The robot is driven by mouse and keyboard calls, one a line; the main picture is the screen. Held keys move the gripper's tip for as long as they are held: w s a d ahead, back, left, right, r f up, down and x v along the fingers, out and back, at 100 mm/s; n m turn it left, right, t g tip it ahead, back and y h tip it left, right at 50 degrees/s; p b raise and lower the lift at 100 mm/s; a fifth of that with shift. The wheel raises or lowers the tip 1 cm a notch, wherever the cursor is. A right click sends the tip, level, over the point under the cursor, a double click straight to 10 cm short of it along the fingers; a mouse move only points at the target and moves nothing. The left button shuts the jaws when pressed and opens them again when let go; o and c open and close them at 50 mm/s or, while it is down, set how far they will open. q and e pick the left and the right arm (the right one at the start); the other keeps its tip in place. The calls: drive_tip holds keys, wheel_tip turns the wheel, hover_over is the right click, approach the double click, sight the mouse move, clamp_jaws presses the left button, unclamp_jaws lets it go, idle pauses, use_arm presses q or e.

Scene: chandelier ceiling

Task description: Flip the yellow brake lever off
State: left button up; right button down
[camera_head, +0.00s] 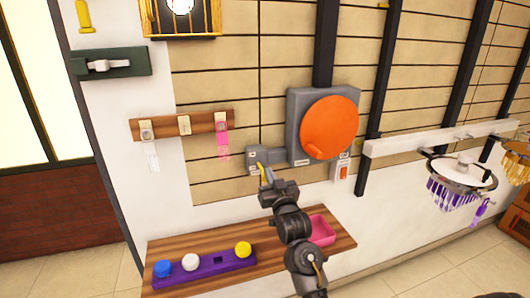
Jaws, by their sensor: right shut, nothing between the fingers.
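The yellow brake lever (262,173) is a small yellow piece at the grey bracket (265,157) on the wall, left of the large orange disc (330,128). My right gripper (269,186) is shut and empty, with its tips right at the lever and partly in front of it. I cannot tell whether they touch. The lever's exact tilt is too small to make out. My left gripper is not in view.
A wooden shelf (222,277) below holds a purple base (208,268) with blue, white and yellow knobs, and a pink tray (321,230). A wooden rack (160,126) hangs at left, a ring with purple pendants (455,190) at right.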

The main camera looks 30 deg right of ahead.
drive_tip(key=shift+f, duration=0.2)
wheel_tip(320, 180, up, 5)
drive_tip(key=p, duration=0.5)
drive_tip(key=f+b+v, duration=0.1)
drive_tip(key=b+v, duration=0.3)
drive_tip(key=v, duration=0.6)
drive_tip(key=shift+f, duration=0.25)
drive_tip(key=shift+w+d, duration=0.1)
drive_tip(key=shift+w, duration=0.05)
